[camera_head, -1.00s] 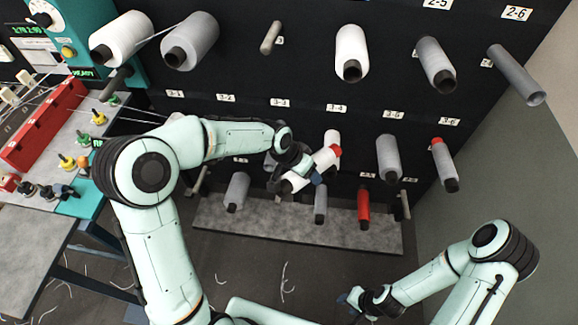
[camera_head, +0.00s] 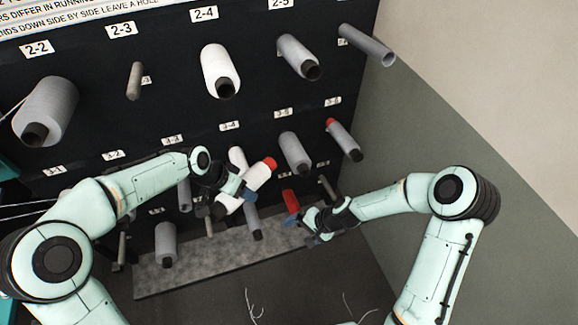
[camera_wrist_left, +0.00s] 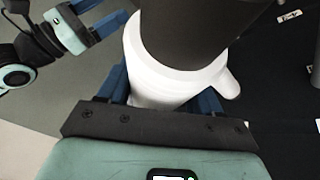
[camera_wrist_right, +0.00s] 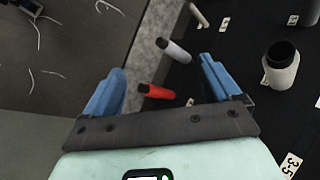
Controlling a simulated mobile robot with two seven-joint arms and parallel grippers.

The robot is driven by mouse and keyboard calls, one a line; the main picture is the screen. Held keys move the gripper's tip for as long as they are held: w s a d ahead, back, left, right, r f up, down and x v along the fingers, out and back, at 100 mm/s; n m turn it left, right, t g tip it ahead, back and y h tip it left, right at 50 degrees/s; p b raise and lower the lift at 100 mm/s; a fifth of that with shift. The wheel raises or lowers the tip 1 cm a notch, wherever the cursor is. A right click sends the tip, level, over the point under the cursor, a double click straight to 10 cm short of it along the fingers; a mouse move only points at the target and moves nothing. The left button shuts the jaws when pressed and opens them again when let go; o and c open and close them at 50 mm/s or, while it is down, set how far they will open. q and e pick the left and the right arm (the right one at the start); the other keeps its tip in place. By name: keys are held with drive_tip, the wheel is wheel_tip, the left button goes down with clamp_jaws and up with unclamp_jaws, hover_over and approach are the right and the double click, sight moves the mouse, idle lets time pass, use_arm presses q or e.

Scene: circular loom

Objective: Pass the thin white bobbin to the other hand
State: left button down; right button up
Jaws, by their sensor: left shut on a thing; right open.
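The thin white bobbin (camera_head: 257,177) has a red cap at its upper right end and a dark core end at its lower left. My left gripper (camera_head: 238,190) is shut around its middle and holds it tilted in front of the rack. In the left wrist view the bobbin (camera_wrist_left: 160,85) sits between the blue fingers, its dark end close to the camera. My right gripper (camera_head: 312,224) is open and empty, to the right of and below the bobbin. In the right wrist view its blue fingers are spread, with nothing held between them.
The black rack carries a red bobbin (camera_head: 291,201) just beside my right gripper, a grey bobbin (camera_head: 294,152), a large white bobbin (camera_head: 219,70) and another white one (camera_head: 238,160) behind the held bobbin. A grey shelf (camera_head: 200,259) runs below. A plain wall stands right.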

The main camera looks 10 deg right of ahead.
drive_tip(key=w+r+t+y, duration=0.1)
drive_tip(key=w+r+y, duration=0.1)
drive_tip(key=w+r, duration=0.55)
drive_tip(key=t+y, duration=0.2)
approach(256, 171)
wheel_tip(256, 171, down, 3)
drive_tip(key=w+d, duration=0.1)
drive_tip(key=w, duration=0.1)
drive_tip(key=shift+m, duration=0.4)
drive_tip(key=x, duration=1.1)
drive_tip(key=shift+w+a+f, duration=0.1)
drive_tip(key=shift+w+f, duration=0.05)
drive_tip(key=shift+f, duration=0.05)
drive_tip(key=c, duration=1.2)
use_arm(q)
drive_tip(key=shift+c, duration=0.6)
unclamp_jaws()
use_arm(e)
drive_tip(key=shift+r, duration=0.1)
